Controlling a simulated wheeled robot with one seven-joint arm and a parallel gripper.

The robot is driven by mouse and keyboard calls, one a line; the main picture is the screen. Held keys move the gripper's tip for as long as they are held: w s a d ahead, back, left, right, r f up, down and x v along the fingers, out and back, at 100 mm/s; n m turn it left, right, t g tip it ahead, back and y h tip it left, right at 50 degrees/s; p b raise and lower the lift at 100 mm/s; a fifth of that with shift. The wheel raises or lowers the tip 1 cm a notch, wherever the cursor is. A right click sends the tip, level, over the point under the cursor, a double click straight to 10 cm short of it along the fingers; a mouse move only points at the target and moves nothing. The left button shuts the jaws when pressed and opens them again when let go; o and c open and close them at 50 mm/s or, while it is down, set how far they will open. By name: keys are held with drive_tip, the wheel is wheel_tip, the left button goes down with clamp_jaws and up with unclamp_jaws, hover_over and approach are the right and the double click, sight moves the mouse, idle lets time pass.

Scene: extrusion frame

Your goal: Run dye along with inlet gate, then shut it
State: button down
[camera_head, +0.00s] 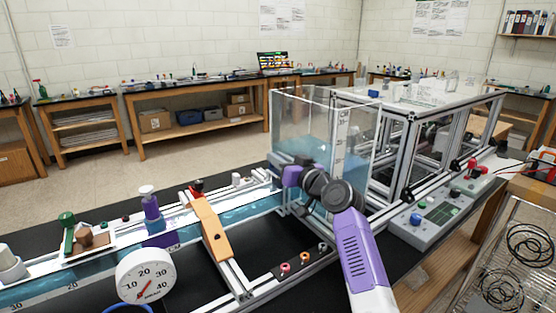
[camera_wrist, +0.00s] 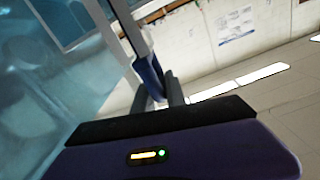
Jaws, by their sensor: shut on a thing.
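My gripper (camera_wrist: 162,100) is shut on a blue handle (camera_wrist: 148,76), which looks like the inlet gate's handle, on a grey upright beside the clear tank wall. In the head view my wrist is at the near left corner of the clear water tank (camera_head: 310,120), and the fingertips and handle are hidden there. A purple bottle with a white top (camera_head: 152,210), perhaps the dye, stands upright over the water channel (camera_head: 258,203). No dye streak is clear in the water.
A round dial gauge (camera_head: 145,275) stands at the front. A grey control box with buttons (camera_head: 432,212) is right of my arm. The floor behind is open.

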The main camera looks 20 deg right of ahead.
drive_tip(key=shift+a+r, duration=0.2)
drive_tip(key=shift+r, duration=0.65)
drive_tip(key=c, duration=1.4)
unclamp_jaws()
drive_tip(key=shift+s+d+f, duration=0.1)
drive_tip(key=shift+d, duration=0.05)
drive_tip(key=shift+s, duration=0.25)
drive_tip(key=b+v, duration=0.1)
drive_tip(key=v, duration=0.6)
